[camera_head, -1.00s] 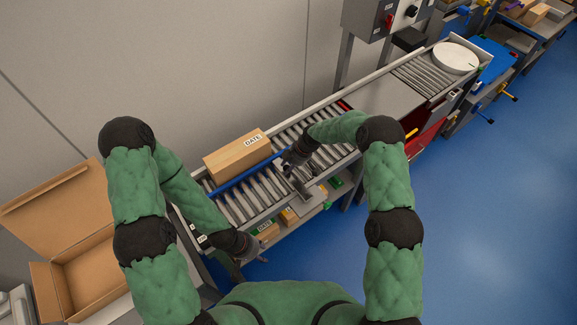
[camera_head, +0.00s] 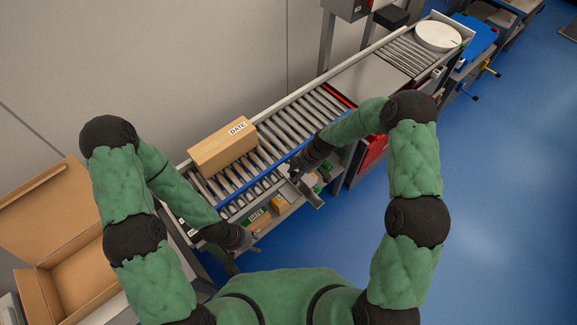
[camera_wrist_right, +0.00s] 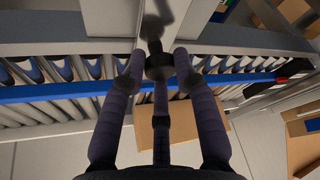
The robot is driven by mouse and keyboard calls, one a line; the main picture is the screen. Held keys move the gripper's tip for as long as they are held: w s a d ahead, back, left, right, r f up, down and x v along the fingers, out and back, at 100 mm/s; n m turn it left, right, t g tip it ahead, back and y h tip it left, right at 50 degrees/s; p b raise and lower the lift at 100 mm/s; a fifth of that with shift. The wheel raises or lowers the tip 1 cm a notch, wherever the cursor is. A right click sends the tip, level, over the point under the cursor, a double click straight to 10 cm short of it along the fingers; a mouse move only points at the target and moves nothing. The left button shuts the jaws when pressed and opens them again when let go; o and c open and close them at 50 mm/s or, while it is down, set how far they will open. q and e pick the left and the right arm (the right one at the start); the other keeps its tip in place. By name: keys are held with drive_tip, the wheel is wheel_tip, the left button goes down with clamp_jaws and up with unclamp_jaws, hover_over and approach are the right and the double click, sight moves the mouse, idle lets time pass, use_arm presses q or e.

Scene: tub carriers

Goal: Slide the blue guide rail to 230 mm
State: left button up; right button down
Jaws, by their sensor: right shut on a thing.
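The blue guide rail (camera_head: 259,184) lies along the roller conveyor, near its front side, with bare rollers between it and the carton. It also shows in the right wrist view (camera_wrist_right: 50,93), running across behind the fingers. My right gripper (camera_head: 293,173) is at the rail's bracket at the conveyor's front edge. In the right wrist view its fingers (camera_wrist_right: 159,66) are shut around a dark knob (camera_wrist_right: 155,47); the grip is partly hidden. My left gripper (camera_head: 236,263) hangs low in front of the conveyor, too small to read. No millimetre scale is readable.
A carton (camera_head: 222,150) marked DATE stands on the rollers (camera_head: 290,122) by the back side. An open cardboard box (camera_head: 85,275) is at the left. Small boxes (camera_head: 258,222) sit on a shelf below the conveyor. The blue floor at right is clear.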

drive_tip(key=shift+s+d, duration=0.4)
drive_tip(key=shift+s, duration=0.15)
drive_tip(key=c, duration=0.9)
unclamp_jaws()
drive_tip(key=shift+c, duration=0.2)
drive_tip(key=v, duration=1.2)
drive_tip(key=shift+s, duration=0.15)
